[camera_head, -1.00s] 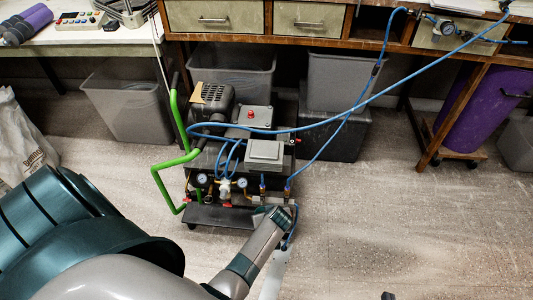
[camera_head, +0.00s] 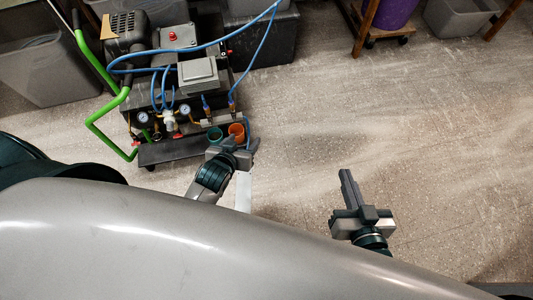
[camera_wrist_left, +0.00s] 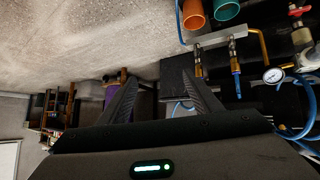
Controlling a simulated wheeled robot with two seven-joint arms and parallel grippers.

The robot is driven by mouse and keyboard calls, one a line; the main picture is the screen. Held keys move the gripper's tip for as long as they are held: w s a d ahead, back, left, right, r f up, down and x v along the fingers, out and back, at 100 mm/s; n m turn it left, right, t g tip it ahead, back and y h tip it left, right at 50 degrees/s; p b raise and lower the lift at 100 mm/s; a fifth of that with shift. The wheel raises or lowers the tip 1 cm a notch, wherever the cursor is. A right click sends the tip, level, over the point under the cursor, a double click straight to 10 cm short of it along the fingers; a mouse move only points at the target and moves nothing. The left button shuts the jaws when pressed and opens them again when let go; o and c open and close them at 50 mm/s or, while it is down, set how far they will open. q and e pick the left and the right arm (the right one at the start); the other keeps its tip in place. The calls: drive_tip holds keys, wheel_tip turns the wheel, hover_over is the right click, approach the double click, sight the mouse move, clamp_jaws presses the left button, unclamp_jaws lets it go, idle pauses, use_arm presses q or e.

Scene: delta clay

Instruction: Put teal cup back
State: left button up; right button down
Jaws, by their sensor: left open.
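The teal cup (camera_head: 215,134) stands beside an orange cup (camera_head: 237,131) at the front right of the compressor cart in the head view. In the left wrist view, the teal cup (camera_wrist_left: 227,9) and orange cup (camera_wrist_left: 194,14) are at the top edge, partly cut off. My left gripper (camera_head: 241,145) is close by the cups in the head view, partly overlapping them. In the left wrist view, my left gripper (camera_wrist_left: 160,77) has its fingers spread, with no cup between them. My right gripper (camera_head: 349,188) hangs above the floor at right; its finger gap is unclear.
The compressor cart (camera_head: 175,150) with gauges, blue hoses and a green handle (camera_head: 100,125) is at the upper left. A grey bin (camera_head: 45,70) stands left of it. A purple bin (camera_head: 392,12) is at the top. The floor at right is clear.

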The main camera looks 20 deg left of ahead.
use_arm(q)
drive_tip(key=s+d+r+m+t+h, duration=0.1)
drive_tip(key=s+d+r, duration=0.3)
drive_tip(key=r, duration=0.4)
drive_tip(key=s+d+r+m+t+h, duration=0.1)
drive_tip(key=s+d+r+m+h, duration=0.2)
drive_tip(key=d+r, duration=0.4)
drive_tip(key=s+r+h, duration=0.1)
drive_tip(key=s, duration=0.1)
drive_tip(key=shift+s+r+m+t, duration=0.15)
drive_tip(key=shift+s+m+t, duration=0.15)
use_arm(e)
drive_tip(key=shift+f, duration=0.1)
